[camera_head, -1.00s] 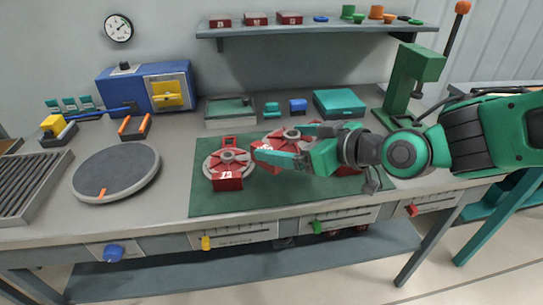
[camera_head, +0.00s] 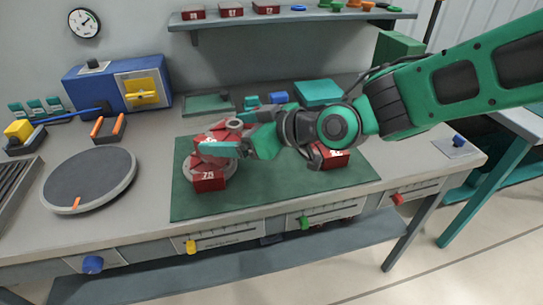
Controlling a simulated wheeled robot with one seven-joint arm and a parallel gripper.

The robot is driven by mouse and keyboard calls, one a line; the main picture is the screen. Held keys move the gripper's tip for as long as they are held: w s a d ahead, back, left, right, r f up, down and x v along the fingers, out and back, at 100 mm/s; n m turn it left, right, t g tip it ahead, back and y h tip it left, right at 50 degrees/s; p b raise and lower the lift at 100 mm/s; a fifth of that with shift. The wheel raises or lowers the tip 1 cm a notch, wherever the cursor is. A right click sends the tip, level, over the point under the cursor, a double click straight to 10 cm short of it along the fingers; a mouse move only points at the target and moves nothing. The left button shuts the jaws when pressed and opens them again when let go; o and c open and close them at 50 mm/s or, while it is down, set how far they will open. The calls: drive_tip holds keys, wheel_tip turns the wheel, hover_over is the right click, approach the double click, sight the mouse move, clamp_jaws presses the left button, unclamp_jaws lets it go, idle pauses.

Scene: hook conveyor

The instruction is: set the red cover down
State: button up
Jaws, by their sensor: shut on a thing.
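My gripper (camera_head: 238,134) is shut on a red cover (camera_head: 213,137), with its teal fingers on either side of it. The cover is over a round grey and red part (camera_head: 222,172) on the left of the green mat (camera_head: 278,191). The part's front carries a red block with a white number. My fingers hide much of the cover, and I cannot tell whether it touches the part below. Another red piece (camera_head: 334,159) with a white number is on the mat's right, partly behind my wrist.
A round grey turntable (camera_head: 92,181) is to the left, and a blue box with a yellow handle (camera_head: 141,90) is behind it. Teal boxes (camera_head: 318,93) stand behind the mat. The mat's front middle is clear. A wall shelf (camera_head: 290,16) is above.

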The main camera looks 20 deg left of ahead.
drive_tip(key=w+d+f, duration=0.2)
drive_tip(key=w, duration=0.1)
drive_tip(key=w+d+f, duration=0.2)
drive_tip(key=w+d, duration=0.1)
drive_tip(key=w+d+f, duration=0.2)
drive_tip(key=w+f, duration=0.1)
drive_tip(key=shift+d, duration=0.25)
drive_tip(key=shift+s+f, duration=0.1)
drive_tip(key=shift+f, duration=1.8)
drive_tip(key=o, duration=1.6)
drive_tip(key=shift+f, duration=0.15)
